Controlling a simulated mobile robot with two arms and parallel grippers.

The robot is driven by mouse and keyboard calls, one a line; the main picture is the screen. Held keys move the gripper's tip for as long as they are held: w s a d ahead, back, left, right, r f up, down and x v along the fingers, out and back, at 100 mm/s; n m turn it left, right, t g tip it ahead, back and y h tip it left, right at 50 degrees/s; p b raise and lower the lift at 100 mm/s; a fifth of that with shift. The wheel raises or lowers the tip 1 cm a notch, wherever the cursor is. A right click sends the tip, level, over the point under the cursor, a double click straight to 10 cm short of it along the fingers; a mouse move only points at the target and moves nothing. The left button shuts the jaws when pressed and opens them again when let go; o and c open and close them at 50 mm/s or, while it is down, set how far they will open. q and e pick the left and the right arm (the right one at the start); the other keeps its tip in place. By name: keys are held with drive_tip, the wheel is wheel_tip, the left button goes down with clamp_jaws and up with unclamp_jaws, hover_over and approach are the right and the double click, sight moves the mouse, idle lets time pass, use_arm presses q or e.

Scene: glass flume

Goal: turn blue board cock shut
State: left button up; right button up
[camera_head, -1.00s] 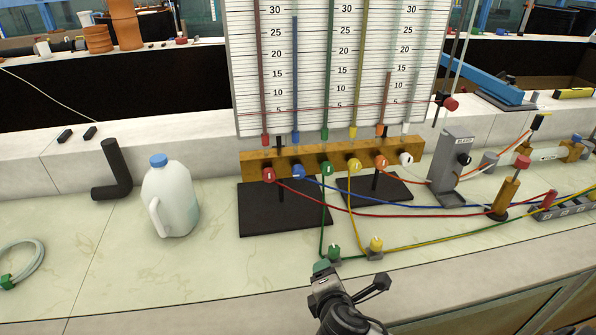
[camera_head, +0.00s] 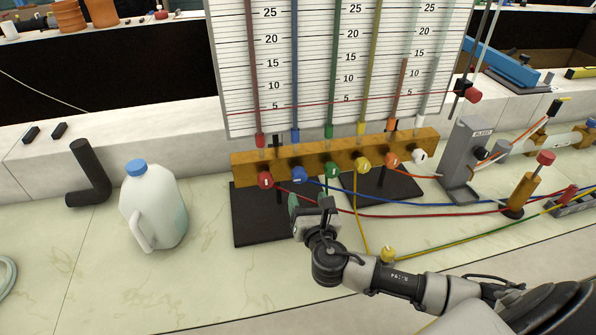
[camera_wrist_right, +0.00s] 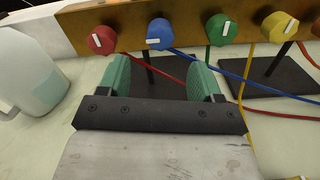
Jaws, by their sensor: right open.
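The blue board cock (camera_head: 298,174) is a round blue knob on the front of the brass manifold (camera_head: 240,166), between the red and green knobs. In the right wrist view the blue cock (camera_wrist_right: 159,33) shows a white mark lying roughly level. My right gripper (camera_head: 311,204) is open and empty, just below and in front of the blue cock. In the right wrist view its two green finger pads (camera_wrist_right: 160,77) stand apart, with the blue cock beyond the gap, not between them. My left gripper is not in view.
The red cock (camera_head: 265,180) and green cock (camera_head: 332,170) flank the blue one closely. Coloured tubes run right across the bench. A white jug (camera_head: 155,208) stands left, with clear bench around it. The scale board (camera_head: 225,90) rises behind the manifold.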

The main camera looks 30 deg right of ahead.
sight(300, 180)
drive_tip(key=x, duration=0.3)
drive_tip(key=shift+w+d+r, duration=0.1)
drive_tip(key=shift+w+r, duration=0.05)
drive_tip(key=shift+r, duration=0.1)
drive_tip(key=x, duration=0.4)
drive_tip(key=shift+w+f+p, duration=0.15)
drive_tip(key=shift+f+p, duration=0.05)
drive_tip(key=shift+p, duration=0.15)
drive_tip(key=shift+w+d, duration=0.15)
drive_tip(key=shift+w, duration=0.45)
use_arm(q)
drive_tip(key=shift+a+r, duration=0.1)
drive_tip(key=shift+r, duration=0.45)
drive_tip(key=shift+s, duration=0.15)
use_arm(e)
drive_tip(key=shift+c, duration=0.4)
drive_tip(key=c, duration=0.8)
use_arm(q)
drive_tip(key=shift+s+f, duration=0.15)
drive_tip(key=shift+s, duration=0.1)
